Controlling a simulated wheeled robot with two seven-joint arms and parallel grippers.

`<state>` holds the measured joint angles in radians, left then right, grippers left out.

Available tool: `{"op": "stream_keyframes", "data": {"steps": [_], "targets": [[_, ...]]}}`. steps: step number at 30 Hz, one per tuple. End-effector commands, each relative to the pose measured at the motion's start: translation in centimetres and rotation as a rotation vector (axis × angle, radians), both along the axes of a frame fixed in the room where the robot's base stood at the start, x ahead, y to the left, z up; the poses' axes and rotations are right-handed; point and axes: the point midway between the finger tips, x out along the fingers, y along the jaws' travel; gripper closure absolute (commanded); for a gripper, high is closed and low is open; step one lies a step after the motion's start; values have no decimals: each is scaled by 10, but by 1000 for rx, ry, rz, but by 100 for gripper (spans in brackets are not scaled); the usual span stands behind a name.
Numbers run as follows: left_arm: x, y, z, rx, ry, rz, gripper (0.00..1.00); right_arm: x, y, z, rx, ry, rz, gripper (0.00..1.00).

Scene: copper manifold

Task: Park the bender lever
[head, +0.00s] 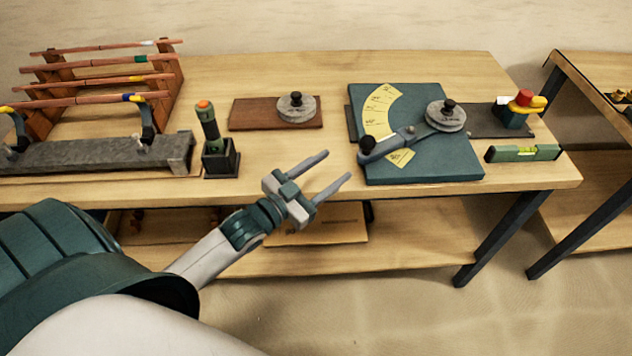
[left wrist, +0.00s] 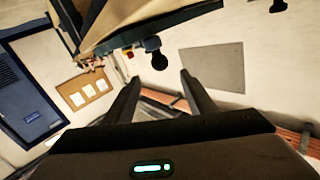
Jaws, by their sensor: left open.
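The bender (head: 435,150) is a dark teal plate on the workbench with a yellow angle scale (head: 380,112) and a round grey die (head: 446,115) with a black knob. Its grey lever (head: 405,138) reaches from the die toward the front left, across the lower part of the scale. The lever ends in a black ball knob (head: 367,144). A dark ball knob also shows in the left wrist view (left wrist: 159,61), beyond the fingers. My right gripper is out of view.
A brown board with a second round die (head: 296,107) lies left of the bender. A green-black tool stands in a dark holder (head: 221,160). A rack of copper pipes (head: 105,85) stands at the left. A green level (head: 523,153) and a red-yellow item (head: 523,103) sit at the right.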

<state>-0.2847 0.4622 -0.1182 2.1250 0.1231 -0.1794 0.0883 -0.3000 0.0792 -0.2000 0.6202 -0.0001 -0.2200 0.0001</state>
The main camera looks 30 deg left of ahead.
Motion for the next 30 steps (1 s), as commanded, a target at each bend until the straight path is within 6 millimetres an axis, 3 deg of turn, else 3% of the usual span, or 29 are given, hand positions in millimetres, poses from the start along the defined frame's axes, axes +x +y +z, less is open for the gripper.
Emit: {"op": "stream_keyframes", "data": {"steps": [3, 9, 21, 25, 30], "targets": [[-18, 5, -2, 0, 1, -1, 50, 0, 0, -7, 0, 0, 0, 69], [-34, 10, -1, 0, 0, -1, 50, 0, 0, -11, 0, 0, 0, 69], [-38, 11, 1, 0, -1, 0, 50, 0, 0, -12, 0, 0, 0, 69], [-39, 11, -1, -1, 5, 1, 50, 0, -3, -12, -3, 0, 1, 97], [-43, 8, -17, 7, 72, 24, 50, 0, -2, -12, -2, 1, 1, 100]]}}
